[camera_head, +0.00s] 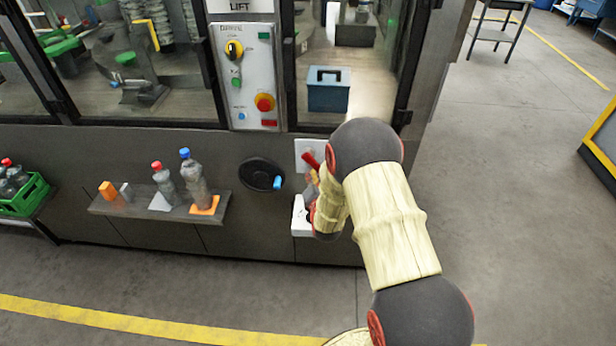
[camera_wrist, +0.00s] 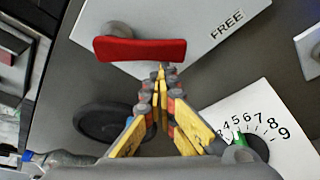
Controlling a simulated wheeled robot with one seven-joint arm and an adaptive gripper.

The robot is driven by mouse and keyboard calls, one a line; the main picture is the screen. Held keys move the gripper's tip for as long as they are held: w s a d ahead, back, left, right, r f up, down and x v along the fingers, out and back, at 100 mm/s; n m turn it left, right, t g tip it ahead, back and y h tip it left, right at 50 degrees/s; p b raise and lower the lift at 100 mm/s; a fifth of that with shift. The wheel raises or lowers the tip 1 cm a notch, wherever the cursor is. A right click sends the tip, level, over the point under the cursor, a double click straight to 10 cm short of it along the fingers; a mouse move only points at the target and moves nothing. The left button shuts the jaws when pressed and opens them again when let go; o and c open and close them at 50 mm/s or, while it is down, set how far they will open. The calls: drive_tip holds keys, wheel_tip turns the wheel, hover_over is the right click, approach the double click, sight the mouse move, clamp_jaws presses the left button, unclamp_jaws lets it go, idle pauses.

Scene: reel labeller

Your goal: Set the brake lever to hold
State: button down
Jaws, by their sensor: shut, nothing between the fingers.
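The brake lever has a red handle (camera_wrist: 145,50) on a grey pivot, mounted on a white plate (camera_wrist: 200,25). The word FREE is printed on the plate to the right of the handle; no other word on it is readable. In the head view the red handle (camera_head: 311,160) shows just left of my arm, which hides part of the plate. My gripper (camera_wrist: 162,75) is shut and empty. In the wrist view its fingertips lie just below the handle's right half; I cannot tell whether they touch it.
A white numbered dial (camera_wrist: 250,135) with a green pointer lies below right of the lever plate. A black handwheel (camera_head: 262,173) with a blue knob is on the panel left of the lever. A shelf (camera_head: 120,207) with bottles sticks out further left. A control panel (camera_head: 250,75) is above.

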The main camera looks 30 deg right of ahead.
sight(318, 171)
drive_tip(key=s+d, duration=0.1)
drive_tip(key=d+r+b, duration=0.1)
drive_tip(key=shift+s+d+r, duration=0.3)
drive_tip(key=shift+s, duration=0.1)
drive_tip(key=shift+s+d+r, duration=0.3)
drive_tip(key=shift+d+r, duration=0.1)
drive_tip(key=shift+r, duration=0.4)
drive_tip(key=shift+f+b, duration=0.1)
drive_tip(key=shift+b, duration=0.25)
